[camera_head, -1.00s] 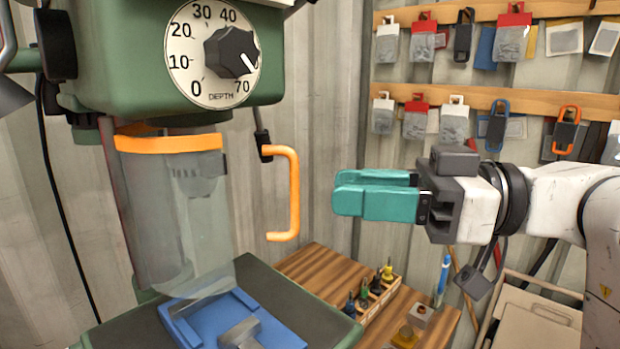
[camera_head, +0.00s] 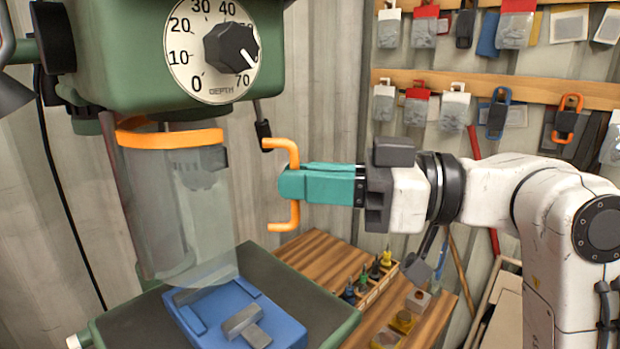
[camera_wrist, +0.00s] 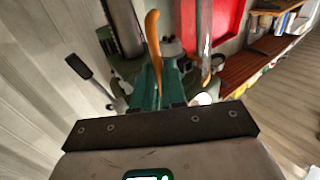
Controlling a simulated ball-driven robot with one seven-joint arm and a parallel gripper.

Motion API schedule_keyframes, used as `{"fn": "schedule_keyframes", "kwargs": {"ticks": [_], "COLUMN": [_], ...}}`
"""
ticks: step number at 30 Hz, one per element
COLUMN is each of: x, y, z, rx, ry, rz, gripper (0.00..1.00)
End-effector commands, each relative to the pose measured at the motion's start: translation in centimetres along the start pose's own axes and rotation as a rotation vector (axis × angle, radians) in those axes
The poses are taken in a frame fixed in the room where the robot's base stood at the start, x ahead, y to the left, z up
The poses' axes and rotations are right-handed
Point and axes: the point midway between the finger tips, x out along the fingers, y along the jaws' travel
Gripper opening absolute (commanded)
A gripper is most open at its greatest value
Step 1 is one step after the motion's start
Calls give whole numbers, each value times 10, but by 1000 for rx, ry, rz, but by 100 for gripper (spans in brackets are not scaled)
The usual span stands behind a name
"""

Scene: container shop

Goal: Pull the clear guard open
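The clear guard (camera_head: 185,215) is a see-through curved shield with an orange band along its top. It hangs below the green machine head, in front of the blue vise (camera_head: 213,313). An orange C-shaped handle (camera_head: 292,215) stands upright to its right in the head view. My gripper (camera_head: 290,183) has teal fingers across the middle of this handle and hides that part. The fingers look closed together around the bar. In the wrist view the handle (camera_wrist: 153,35) rises from between the teal fingertips (camera_wrist: 157,68).
The green machine head carries a depth dial (camera_head: 213,50) with a black knob (camera_head: 230,48). A wooden bench (camera_head: 325,262) with a rack of small tools (camera_head: 370,283) lies below my gripper. Packaged goods hang on wooden rails (camera_head: 540,90) at the right.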

Motion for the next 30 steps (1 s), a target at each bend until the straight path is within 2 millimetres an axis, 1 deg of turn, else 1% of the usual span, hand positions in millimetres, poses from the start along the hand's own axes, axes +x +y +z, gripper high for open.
{"fn": "schedule_keyframes", "kwargs": {"ticks": [1,3,30], "x": [0,0,0], "y": [0,0,0], "z": [0,0,0], "rx": [0,0,0], "ry": [0,0,1], "rz": [0,0,1], "gripper": [6,0,0]}}
